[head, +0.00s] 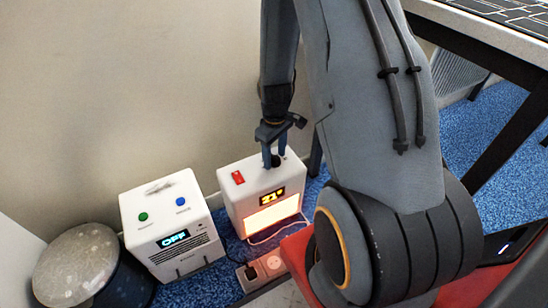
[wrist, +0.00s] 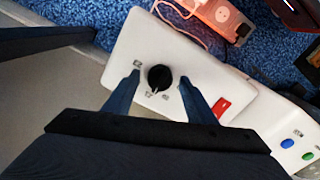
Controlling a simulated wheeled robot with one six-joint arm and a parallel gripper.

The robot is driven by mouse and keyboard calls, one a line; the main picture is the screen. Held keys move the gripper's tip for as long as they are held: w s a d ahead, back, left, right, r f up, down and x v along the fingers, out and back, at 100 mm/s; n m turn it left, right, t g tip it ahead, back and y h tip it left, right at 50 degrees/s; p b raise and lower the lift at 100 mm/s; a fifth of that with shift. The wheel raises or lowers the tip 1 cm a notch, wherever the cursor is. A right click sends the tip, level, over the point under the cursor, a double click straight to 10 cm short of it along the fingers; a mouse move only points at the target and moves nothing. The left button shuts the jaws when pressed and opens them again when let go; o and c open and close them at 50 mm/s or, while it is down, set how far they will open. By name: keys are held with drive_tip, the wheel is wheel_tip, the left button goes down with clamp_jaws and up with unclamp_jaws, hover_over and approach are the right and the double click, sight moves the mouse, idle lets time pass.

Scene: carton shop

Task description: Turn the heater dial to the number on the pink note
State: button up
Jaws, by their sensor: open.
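The heater (head: 233,205) is a white box on the blue carpet, with a glowing front panel and an amber display (head: 271,197) that seems to read 21. A red switch (head: 238,177) is on its top, also seen in the wrist view (wrist: 221,107). The black dial (wrist: 159,78) stands on the heater's top, its pointer toward the printed marks, which are too small to read. My gripper (head: 273,157) is open above the heater. In the wrist view its two blue fingers (wrist: 160,84) stand on either side of the dial, with gaps visible. I see no pink note.
A white unit (head: 165,220) with green and blue buttons and a blue display stands left of the heater. A dark bin with a speckled lid (head: 78,262) is further left. A power strip (head: 262,270) and cable lie in front. A wall is behind; a table is at right.

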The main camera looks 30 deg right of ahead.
drive_tip(key=shift+f, duration=0.15)
drive_tip(key=c, duration=1)
drive_tip(key=shift+c, duration=0.2)
drive_tip(key=shift+m+p, duration=0.3)
drive_tip(key=shift+p, duration=0.15)
drive_tip(key=m+p, duration=0.2)
drive_tip(key=p, duration=0.1)
drive_tip(key=shift+s+r+m, duration=0.1)
drive_tip(key=shift+r+m, duration=0.1)
drive_tip(key=shift+m, duration=0.2)
drive_tip(key=m+p, duration=0.4)
drive_tip(key=m, duration=0.1)
drive_tip(key=shift+m, duration=0.3)
drive_tip(key=m+p, duration=0.2)
drive_tip(key=m, duration=0.2)
drive_tip(key=shift+f+p, duration=0.1)
drive_tip(key=shift+p, duration=0.3)
drive_tip(key=shift+m+p, duration=0.85)
drive_tip(key=shift+m, duration=1.55)
drive_tip(key=shift+f, duration=0.1)
